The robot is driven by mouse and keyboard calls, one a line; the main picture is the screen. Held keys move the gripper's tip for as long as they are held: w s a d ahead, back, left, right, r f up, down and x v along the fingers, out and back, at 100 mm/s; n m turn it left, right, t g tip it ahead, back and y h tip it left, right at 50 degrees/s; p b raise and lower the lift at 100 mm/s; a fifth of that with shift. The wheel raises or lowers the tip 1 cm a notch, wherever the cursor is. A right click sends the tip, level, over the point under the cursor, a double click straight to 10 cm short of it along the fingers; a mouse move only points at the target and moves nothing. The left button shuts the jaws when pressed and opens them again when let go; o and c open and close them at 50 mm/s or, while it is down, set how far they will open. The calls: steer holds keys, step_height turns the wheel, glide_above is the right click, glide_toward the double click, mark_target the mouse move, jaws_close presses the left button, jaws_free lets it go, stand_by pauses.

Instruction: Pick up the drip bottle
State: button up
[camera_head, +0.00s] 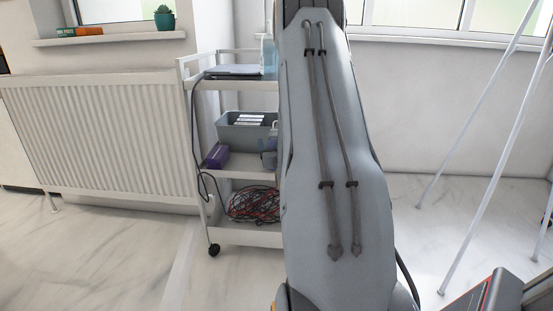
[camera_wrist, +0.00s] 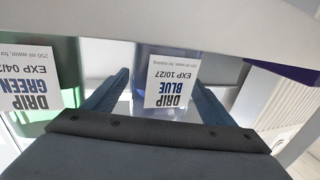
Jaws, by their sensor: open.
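In the wrist view, a blue drip bottle (camera_wrist: 142,118) with a white label reading "DRIP BLUE EXP 10/27" appears upside down. A green drip bottle (camera_wrist: 65,115) labelled "DRIP GREEN" stands left of it. My gripper (camera_wrist: 158,78) is open, its two dark fingers at either side of the blue bottle in the picture. I cannot tell whether the fingers touch it or how deep it sits between them. In the head view, my arm hides the gripper; a pale blue bottle (camera_head: 268,57) shows partly beside the arm on the cart's top shelf.
The white wheeled cart (camera_head: 232,174) holds a flat dark-edged item (camera_head: 235,71) on top, a grey bin (camera_head: 235,132) and purple box (camera_head: 216,156) in the middle, and tangled cables (camera_head: 252,204) below. A radiator (camera_head: 95,135) is left; white poles (camera_head: 490,165) stand right.

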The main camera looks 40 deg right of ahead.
steer(key=shift+w+d, duration=0.15)
steer(key=shift+w, duration=0.1)
steer(key=c, duration=1.3)
steer(key=shift+c, duration=0.3)
steer(key=shift+r, duration=0.15)
